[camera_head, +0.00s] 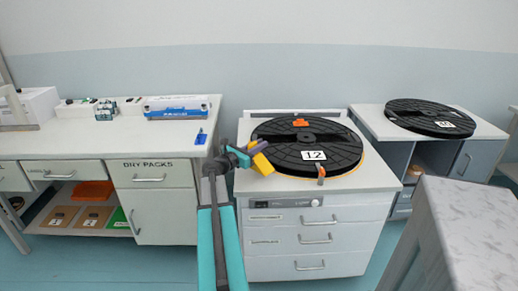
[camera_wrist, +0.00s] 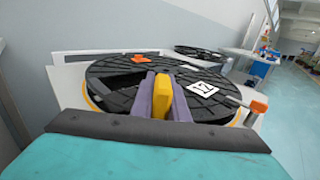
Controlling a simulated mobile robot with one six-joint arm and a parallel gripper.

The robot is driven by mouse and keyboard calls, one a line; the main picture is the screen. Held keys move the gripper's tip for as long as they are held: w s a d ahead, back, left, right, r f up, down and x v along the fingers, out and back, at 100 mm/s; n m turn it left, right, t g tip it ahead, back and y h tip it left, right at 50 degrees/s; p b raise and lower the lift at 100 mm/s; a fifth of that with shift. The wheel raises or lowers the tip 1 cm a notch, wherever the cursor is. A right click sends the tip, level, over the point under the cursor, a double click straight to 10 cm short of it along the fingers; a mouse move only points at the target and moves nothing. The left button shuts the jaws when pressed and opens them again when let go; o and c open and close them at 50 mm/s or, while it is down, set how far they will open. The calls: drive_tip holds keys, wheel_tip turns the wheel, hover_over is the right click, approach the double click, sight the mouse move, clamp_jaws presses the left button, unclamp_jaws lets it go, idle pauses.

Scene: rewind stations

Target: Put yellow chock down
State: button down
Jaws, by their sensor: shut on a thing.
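My gripper (camera_head: 242,155) is shut on the yellow chock (camera_head: 262,162). In the head view the chock is at the left edge of the black round reel (camera_head: 335,138) marked 12, which lies on a white cabinet (camera_head: 385,178). In the wrist view the black reel (camera_wrist: 110,100) spreads out behind the chock. I cannot tell whether the chock touches the reel or the cabinet top.
An orange piece (camera_head: 301,122) is on the reel's far side and an orange-tipped one (camera_head: 321,171) at its front edge. A second black reel (camera_head: 402,107) lies on the right cabinet. The left counter (camera_head: 120,148) holds a blue-white box (camera_head: 175,107). A pale block (camera_head: 470,215) stands front right.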

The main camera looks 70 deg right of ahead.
drive_tip(key=shift+w+d+f, duration=0.1)
drive_tip(key=shift+w+d, duration=0.15)
drive_tip(key=shift+d, duration=0.45)
drive_tip(key=shift+w+d+f, duration=0.1)
drive_tip(key=shift+w+d, duration=0.15)
drive_tip(key=shift+d, duration=0.45)
drive_tip(key=shift+w+d, duration=0.25)
drive_tip(key=shift+d, duration=0.45)
drive_tip(key=shift+f, duration=1.75)
drive_tip(key=shift+f, duration=0.1)
drive_tip(key=c, duration=1.7)
unclamp_jaws()
drive_tip(key=v, duration=1.2)
drive_tip(key=shift+a, duration=0.1)
